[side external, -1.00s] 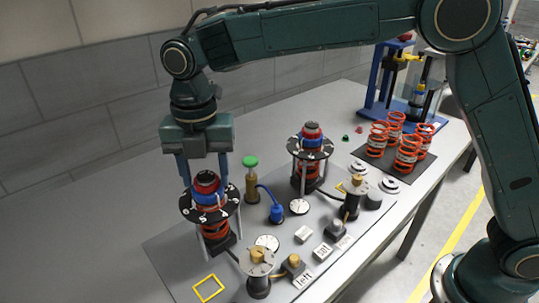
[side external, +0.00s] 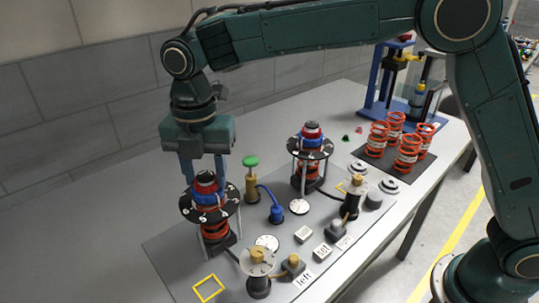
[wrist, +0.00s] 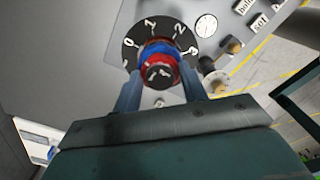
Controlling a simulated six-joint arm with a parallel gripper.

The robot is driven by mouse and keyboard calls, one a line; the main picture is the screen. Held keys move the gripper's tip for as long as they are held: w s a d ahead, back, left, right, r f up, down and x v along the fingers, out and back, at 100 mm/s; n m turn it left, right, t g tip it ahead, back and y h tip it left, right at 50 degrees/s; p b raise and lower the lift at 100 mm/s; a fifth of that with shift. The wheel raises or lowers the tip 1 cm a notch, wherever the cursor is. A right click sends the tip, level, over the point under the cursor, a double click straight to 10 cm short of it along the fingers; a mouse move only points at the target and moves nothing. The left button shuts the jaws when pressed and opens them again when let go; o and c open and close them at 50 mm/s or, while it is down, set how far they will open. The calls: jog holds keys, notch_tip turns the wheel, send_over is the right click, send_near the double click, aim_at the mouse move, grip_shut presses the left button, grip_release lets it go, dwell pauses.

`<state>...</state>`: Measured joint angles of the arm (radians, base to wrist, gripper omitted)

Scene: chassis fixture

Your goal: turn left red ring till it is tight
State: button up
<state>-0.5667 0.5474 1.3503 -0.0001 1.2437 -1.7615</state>
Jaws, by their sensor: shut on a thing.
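The left red ring (side external: 206,188) sits near the top of the left post, under a dark cap and above a blue ring (side external: 208,197). In the wrist view the red ring (wrist: 160,62) lies between my two fingers, with the blue ring (wrist: 155,48) beyond it. My gripper (wrist: 161,85) points down over the left post and is shut on the red ring, one finger on each side. A black numbered dial plate (wrist: 131,47) surrounds the post below the rings. The exact finger contact is partly hidden in the side view (side external: 205,180).
A similar right post (side external: 311,140) stands farther back. A green-topped brass part (side external: 251,175), blue valve (side external: 276,212) and round gauges (side external: 267,243) stand close by. Orange springs (side external: 407,150) stand on a dark mat at the right. The table's left side is clear.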

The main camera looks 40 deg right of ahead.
jog(key=m, duration=0.3)
jog(key=shift+m, duration=0.3)
jog(key=m, duration=0.3)
jog(key=shift+m, duration=0.4)
jog(key=m, duration=0.3)
jog(key=shift+m, duration=2.2)
jog(key=o, duration=0.7)
jog(key=shift+o, duration=0.2)
jog(key=shift+r, duration=0.1)
